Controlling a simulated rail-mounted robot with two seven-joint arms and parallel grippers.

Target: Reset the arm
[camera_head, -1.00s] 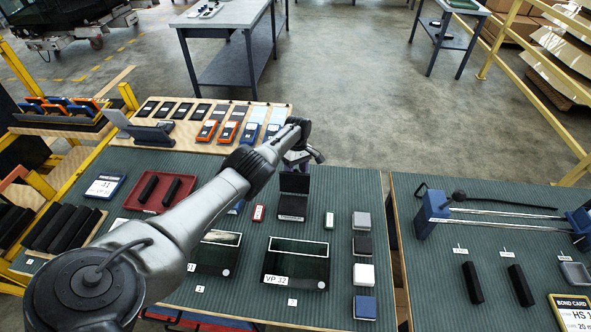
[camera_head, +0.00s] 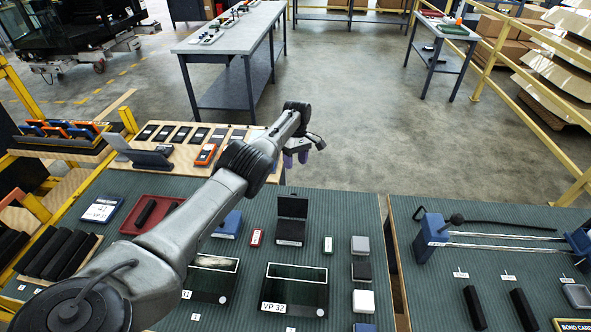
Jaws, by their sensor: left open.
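My left arm reaches in from the lower left across the green ribbed bench. Its gripper (camera_head: 303,151) is held above the far edge of the bench, next to the right end of the wooden board, with its fingers apart and nothing seen between them. The fingers are small and partly hidden by the wrist. My right gripper is not in view.
Below the arm are an open black case (camera_head: 291,221), the VP 32 bin (camera_head: 272,307) and a red tray (camera_head: 131,222). The wooden board (camera_head: 182,152) holds several handheld devices. A blue clamp rig (camera_head: 432,232) stands right. Open floor lies beyond.

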